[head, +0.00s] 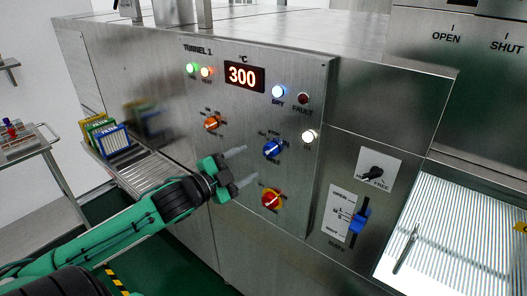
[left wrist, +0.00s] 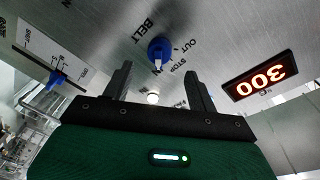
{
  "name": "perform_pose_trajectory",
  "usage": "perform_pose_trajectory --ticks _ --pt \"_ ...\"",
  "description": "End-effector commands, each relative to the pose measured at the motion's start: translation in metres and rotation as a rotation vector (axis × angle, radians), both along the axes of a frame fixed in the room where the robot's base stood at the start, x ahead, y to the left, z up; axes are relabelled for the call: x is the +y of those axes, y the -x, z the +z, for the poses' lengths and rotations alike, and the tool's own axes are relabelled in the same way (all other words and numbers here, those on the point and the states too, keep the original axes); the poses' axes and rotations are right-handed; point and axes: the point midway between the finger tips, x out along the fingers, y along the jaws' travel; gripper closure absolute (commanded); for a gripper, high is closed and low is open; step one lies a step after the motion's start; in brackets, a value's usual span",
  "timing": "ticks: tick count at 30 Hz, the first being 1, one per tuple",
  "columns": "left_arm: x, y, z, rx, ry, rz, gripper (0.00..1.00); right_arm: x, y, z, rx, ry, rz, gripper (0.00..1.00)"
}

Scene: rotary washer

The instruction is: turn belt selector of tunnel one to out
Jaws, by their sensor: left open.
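The belt selector is a blue knob (head: 272,148) on the steel TUNNEL 1 panel (head: 240,120), below the red 300 °C display (head: 244,76). In the left wrist view the blue knob (left wrist: 160,48) stands beyond the fingertips, roughly between them, with BELT, OUT and STOP lettering around it. Its white pointer shows, but I cannot tell surely which label it faces. My left gripper (head: 249,167) is open and empty, just left of and below the knob, apart from it. Its two fingers (left wrist: 158,72) also show in the left wrist view. My right gripper is not in view.
An orange knob (head: 212,123) is left of the selector; a red-yellow knob (head: 271,199) is below it. A black rotary switch (head: 375,172) and blue lever (head: 359,217) are on the panel at right. Colored frames (head: 112,137) stand on the conveyor at left.

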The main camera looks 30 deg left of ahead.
Motion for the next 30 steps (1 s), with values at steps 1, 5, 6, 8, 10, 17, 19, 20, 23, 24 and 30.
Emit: perform_pose_trajectory --ticks 1,5,6,8,10,17,19,20,23,24,30 --pt "-0.001 -0.005 0.003 -0.002 0.001 0.0 0.42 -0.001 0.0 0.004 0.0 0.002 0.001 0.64" --pt "-0.004 -0.018 0.003 -0.002 0.0 -0.001 0.42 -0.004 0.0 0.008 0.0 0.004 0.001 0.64" --pt "-0.004 -0.022 0.003 -0.002 0.001 0.0 0.42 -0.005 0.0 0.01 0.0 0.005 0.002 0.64" --pt "-0.006 -0.028 0.004 -0.003 0.002 0.001 0.42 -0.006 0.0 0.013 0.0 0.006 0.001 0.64" --pt "-0.007 -0.036 0.003 -0.003 0.001 0.001 0.42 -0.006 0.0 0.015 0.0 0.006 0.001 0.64" --pt "-0.012 -0.057 0.002 -0.001 0.001 0.001 0.42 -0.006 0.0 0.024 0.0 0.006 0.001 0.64" --pt "-0.013 -0.062 0.002 -0.001 0.0 0.001 0.42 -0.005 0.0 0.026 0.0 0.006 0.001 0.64" --pt "-0.014 -0.064 0.002 -0.001 0.0 0.001 0.42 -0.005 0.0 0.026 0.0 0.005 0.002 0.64" --pt "-0.015 -0.068 0.001 0.0 0.0 0.0 0.42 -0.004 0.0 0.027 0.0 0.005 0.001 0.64" --pt "-0.015 -0.069 0.001 0.0 0.0 0.0 0.42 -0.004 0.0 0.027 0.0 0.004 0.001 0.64" --pt "-0.015 -0.07 0.0 0.001 -0.001 -0.001 0.42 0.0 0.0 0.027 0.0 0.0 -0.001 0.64"
